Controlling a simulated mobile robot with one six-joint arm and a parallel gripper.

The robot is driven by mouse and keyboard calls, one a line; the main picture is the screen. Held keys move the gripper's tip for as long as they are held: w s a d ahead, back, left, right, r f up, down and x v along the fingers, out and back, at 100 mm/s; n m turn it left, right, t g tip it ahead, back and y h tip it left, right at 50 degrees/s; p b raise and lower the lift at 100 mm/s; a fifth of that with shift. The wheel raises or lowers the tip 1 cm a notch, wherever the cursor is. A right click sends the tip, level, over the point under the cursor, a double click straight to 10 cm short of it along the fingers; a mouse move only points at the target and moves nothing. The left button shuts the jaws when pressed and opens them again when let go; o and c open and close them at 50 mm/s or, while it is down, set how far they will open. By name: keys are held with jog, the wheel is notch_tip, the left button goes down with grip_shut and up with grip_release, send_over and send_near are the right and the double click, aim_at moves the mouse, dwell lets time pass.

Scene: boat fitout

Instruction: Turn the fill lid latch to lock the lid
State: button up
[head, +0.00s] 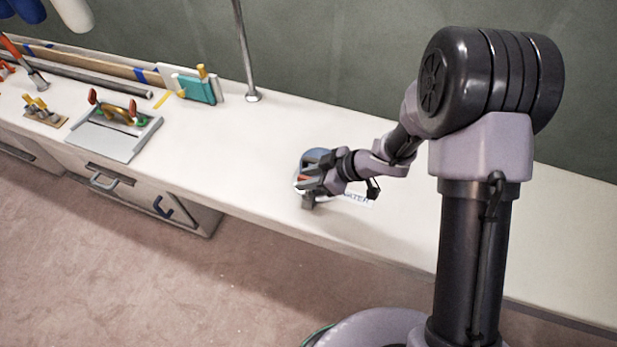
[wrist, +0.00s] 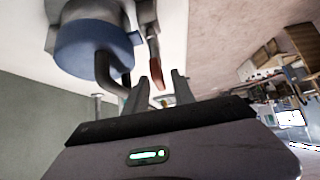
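The fill lid is a blue round cap (head: 318,154) on a grey fitting on the bench, partly hidden behind my gripper in the head view. In the wrist view the blue lid (wrist: 90,52) fills the upper left, with a dark curved handle (wrist: 108,72) on it. The latch (wrist: 154,65) is a lever with a red-brown grip, beside the lid. My gripper (wrist: 163,84) is open, its two fingers on either side of the grip's end. A gap shows at the right finger; contact at the left finger is unclear. In the head view my gripper (head: 307,183) is low at the lid.
The white bench (head: 400,215) is clear to the right. A label (head: 357,199) lies near my gripper. A thin metal post (head: 246,55) stands behind the lid. A grey tray (head: 115,138), a teal block (head: 200,88) and small tools are at the left. Drawers hang below the bench.

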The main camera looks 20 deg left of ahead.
grip_shut()
